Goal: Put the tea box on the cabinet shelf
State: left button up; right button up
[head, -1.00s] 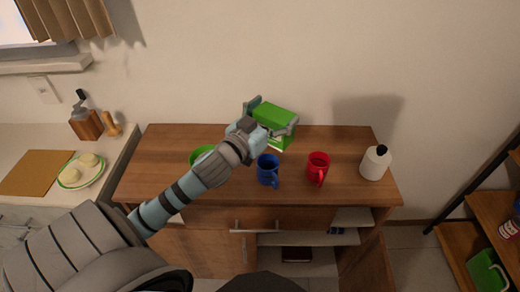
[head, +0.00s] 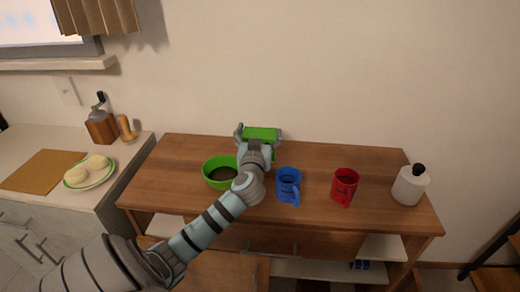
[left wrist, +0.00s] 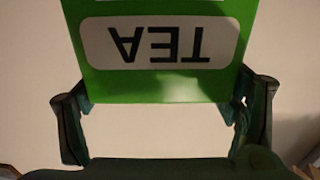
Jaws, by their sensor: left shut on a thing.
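The green tea box (head: 262,134) is in my left gripper (head: 259,141), over the back of the wooden cabinet's top (head: 330,160) in the head view. I cannot tell whether it touches the top. In the left wrist view the tea box (left wrist: 165,85) shows its white TEA label upside down, between the two fingers of my left gripper (left wrist: 163,105). The cabinet's open shelf (head: 310,268) shows below the top, partly cut off by the picture's lower edge. My right gripper is not in view.
On the cabinet top stand a green bowl (head: 221,172), a blue mug (head: 288,186), a red mug (head: 344,186) and a white bottle (head: 410,186). A counter at left holds a plate (head: 90,172) of pale round items, a board (head: 43,170) and a grinder (head: 101,124).

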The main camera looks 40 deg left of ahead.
pick_arm(q)
notch_tip(320, 180, down, 4)
jog(key=shift+r+b, duration=0.2)
jog(key=shift+b, duration=0.25)
jog(key=shift+f, duration=0.15)
jog(key=o, duration=1.3)
